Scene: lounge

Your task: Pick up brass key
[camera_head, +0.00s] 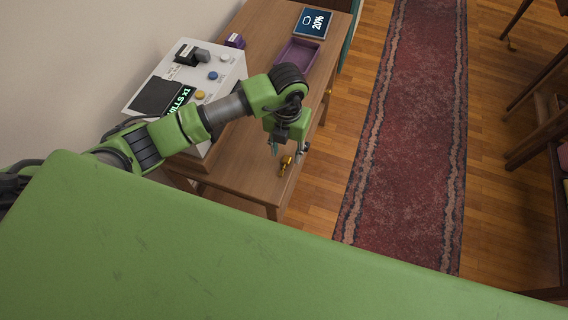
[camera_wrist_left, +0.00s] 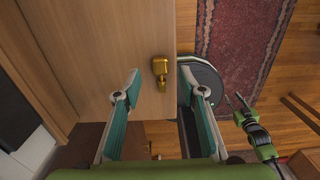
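The brass key (camera_head: 285,166) lies on the wooden table (camera_head: 240,172) near its front edge. In the left wrist view the key (camera_wrist_left: 160,68) shows as a golden piece with a thick head and a narrower end. My left gripper (camera_head: 288,150) is above the table, close to the key. In the left wrist view its two teal-padded fingers (camera_wrist_left: 158,82) are spread wide, with the key seen between and just beyond their tips. My right gripper (camera_wrist_left: 235,99) shows small in the left wrist view, off the table over the floor, with its fingers apart.
A white control panel (camera_head: 222,62) with buttons and a dark screen sits at the table's left. A red runner rug (camera_head: 410,130) covers the floor at right. Wooden furniture (camera_head: 540,130) stands beyond it.

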